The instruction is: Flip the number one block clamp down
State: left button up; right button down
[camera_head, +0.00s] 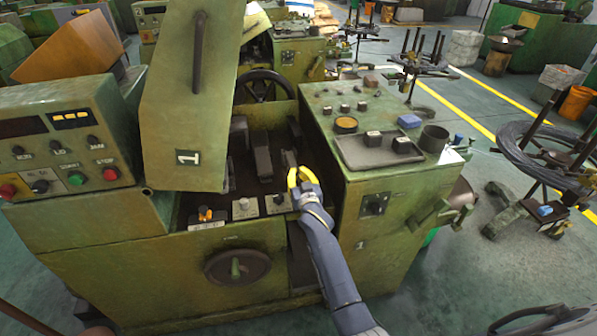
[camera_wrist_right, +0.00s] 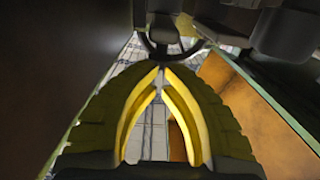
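The green heading machine (camera_head: 150,262) stands in front of me with its cover (camera_head: 190,110), marked 1, raised. Several dark grey block and clamp parts sit in its open bay, one upright part (camera_head: 263,162) near the middle. No number shows on these parts, so I cannot tell which is the number one block clamp. My right gripper (camera_head: 300,178) has yellow fingers and is over the right front of the bay, close to a small grey upright part (camera_head: 290,160); contact is unclear. In the right wrist view its fingertips (camera_wrist_right: 161,70) meet, with nothing seen between them. My left gripper is not in view.
A control panel (camera_head: 66,150) with coloured buttons is at left. Three small knob plates (camera_head: 245,207) line the bay's front edge. A handwheel (camera_head: 265,88) is behind the bay. The right cabinet top holds a tray (camera_head: 350,152) and a blue item (camera_head: 409,121).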

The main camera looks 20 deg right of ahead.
jog(key=shift+r, duration=0.1)
dwell(0.4)
jog(key=s+f, duration=0.1)
jog(key=s, duration=0.1)
jog(key=s+f, duration=0.1)
jog(key=s, duration=0.2)
jog(key=s+f, duration=0.1)
jog(key=s, duration=0.1)
jog(key=shift+s+a, duration=0.3)
jog(key=shift+s, duration=0.05)
dwell(0.5)
